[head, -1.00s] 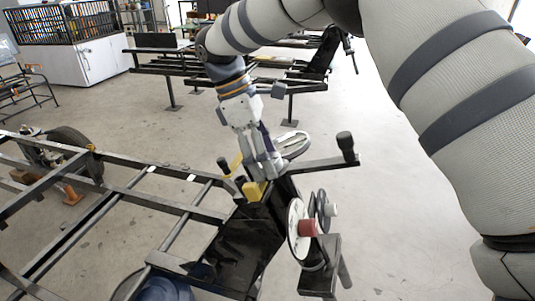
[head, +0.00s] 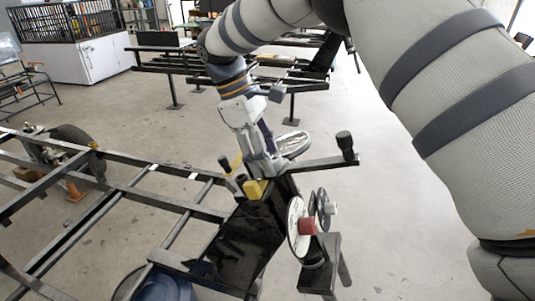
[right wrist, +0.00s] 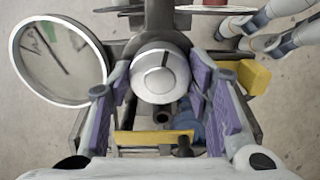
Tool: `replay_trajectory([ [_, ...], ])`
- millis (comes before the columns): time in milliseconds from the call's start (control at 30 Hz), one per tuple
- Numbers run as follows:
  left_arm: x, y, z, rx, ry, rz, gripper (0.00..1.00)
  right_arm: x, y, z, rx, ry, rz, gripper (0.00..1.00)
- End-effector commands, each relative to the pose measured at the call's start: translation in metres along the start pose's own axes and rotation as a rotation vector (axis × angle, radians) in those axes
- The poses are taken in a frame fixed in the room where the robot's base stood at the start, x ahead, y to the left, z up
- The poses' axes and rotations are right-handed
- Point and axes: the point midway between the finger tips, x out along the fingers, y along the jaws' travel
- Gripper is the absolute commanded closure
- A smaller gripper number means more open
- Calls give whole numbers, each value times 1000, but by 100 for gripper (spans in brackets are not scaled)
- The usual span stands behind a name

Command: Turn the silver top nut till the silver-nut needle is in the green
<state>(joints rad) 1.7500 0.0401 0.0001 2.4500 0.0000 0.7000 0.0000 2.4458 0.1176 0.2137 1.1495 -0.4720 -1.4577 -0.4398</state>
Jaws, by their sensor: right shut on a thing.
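The silver top nut (right wrist: 160,76) shows in the right wrist view as a round silver cap with a dark line on it. My right gripper (right wrist: 161,92) has its purple-padded fingers on both sides of the nut and is shut on it. In the head view this gripper (head: 262,172) reaches down to the top of the black stand, and its fingers hide the nut. A round dial (right wrist: 60,60) beside the nut has a dark needle and a green patch near its upper left. My left gripper is out of view.
A black-knobbed bar (head: 325,162) sticks out to the right of the stand. Yellow blocks (head: 254,188) sit close to the gripper. A black frame (head: 150,202) fills the left.

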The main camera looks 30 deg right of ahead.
Motion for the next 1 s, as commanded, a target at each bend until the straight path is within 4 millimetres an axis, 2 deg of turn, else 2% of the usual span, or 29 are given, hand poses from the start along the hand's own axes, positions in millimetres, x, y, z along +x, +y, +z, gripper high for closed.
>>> replay_trajectory([
  [500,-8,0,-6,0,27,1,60,0,-1,0,427,-3,2,82],
  [1000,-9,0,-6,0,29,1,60,2,-1,0,621,-4,0,82],
])
